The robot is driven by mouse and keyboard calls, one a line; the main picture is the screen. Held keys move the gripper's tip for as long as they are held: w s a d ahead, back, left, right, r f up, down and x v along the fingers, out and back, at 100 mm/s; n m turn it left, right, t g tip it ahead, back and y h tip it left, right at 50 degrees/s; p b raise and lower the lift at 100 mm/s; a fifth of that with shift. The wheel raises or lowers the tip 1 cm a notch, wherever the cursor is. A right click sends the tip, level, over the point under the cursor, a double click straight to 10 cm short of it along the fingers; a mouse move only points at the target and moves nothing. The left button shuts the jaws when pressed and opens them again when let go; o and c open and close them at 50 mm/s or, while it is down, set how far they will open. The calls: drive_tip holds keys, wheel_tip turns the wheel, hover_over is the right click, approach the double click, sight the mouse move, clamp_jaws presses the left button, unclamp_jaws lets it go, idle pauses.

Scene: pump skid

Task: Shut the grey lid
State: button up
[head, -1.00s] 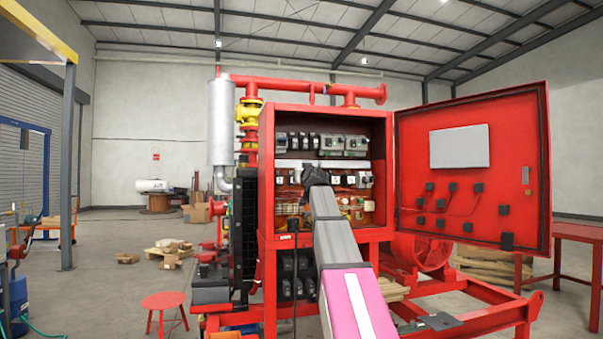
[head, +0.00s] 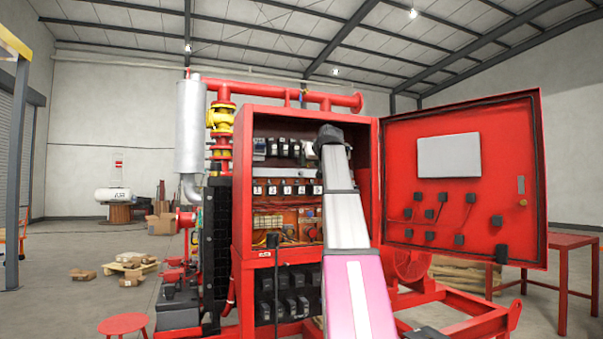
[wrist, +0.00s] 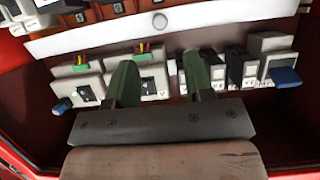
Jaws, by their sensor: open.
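In the head view the red cabinet (head: 243,180) stands open, and the end of my arm reaches to its upper row of devices. My gripper (wrist: 161,78) is open and empty in the wrist view, its two dark green fingers apart in front of a row of small devices. Pale grey devices (wrist: 90,86) with green tops are at the left finger. Dark and white switches (wrist: 222,72) are right of the right finger. A grey device (wrist: 272,52) with a blue tab is at the far right. I cannot tell which part is the grey lid.
The cabinet's red door (head: 465,185) is swung wide open at the right. A white strip (wrist: 110,32) with a round knob runs along the device row. The cabinet's red side walls bound the arm. A red table (head: 570,242) stands at the right, a red stool (head: 123,324) at lower left.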

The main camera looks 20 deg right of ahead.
sight(302, 172)
drive_tip(key=x, duration=0.8)
drive_tip(key=shift+w+f, duration=0.1)
drive_tip(key=shift+w, duration=0.25)
clamp_jaws()
